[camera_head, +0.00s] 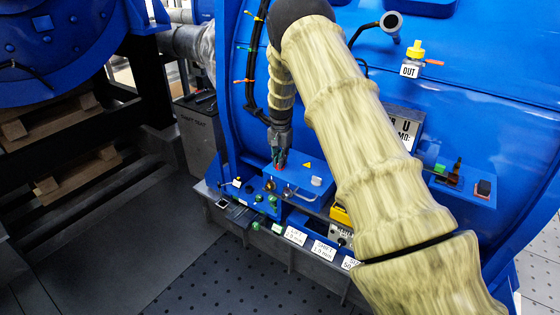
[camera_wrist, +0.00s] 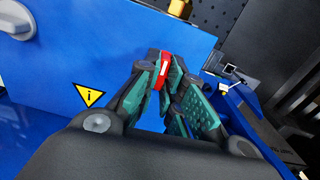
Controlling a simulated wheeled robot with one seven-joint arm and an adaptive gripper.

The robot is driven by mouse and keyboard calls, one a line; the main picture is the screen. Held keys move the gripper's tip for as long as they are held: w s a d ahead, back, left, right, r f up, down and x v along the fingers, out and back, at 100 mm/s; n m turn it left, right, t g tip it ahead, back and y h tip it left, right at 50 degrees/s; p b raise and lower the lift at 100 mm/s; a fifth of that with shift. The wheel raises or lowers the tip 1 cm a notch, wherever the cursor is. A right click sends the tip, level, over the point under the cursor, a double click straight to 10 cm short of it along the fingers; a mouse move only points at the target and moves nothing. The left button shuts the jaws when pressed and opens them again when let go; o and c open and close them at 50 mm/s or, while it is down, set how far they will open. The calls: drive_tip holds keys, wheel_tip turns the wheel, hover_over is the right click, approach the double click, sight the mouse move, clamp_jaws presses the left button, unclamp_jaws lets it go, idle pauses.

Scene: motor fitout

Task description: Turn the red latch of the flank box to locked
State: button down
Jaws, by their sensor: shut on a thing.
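The flank box (camera_head: 300,180) is a blue box low on the blue machine's side, with a yellow warning triangle on it. The red latch (camera_wrist: 164,68) sits on its top face in the wrist view, between the tips of my gripper (camera_wrist: 164,62). My gripper has dark links and green ribbed pads, and its fingers are closed on the latch. In the head view my gripper (camera_head: 278,160) points down onto the box's left part, and the latch there is mostly covered by the fingers.
A grey knob (camera_wrist: 14,20) stands on the box near my gripper. A ledge with green knobs (camera_head: 272,200) and white label cards (camera_head: 295,236) runs in front and below. A small shelf with a red-black switch (camera_head: 483,188) is at right. A dark cabinet (camera_head: 197,130) stands at left.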

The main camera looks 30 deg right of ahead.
drive_tip(key=shift+r+m, duration=0.15)
drive_tip(key=shift+m, duration=0.25)
drive_tip(key=c, duration=1.5)
unclamp_jaws()
drive_tip(key=shift+c, duration=0.2)
wheel_tip(320, 180, up, 12)
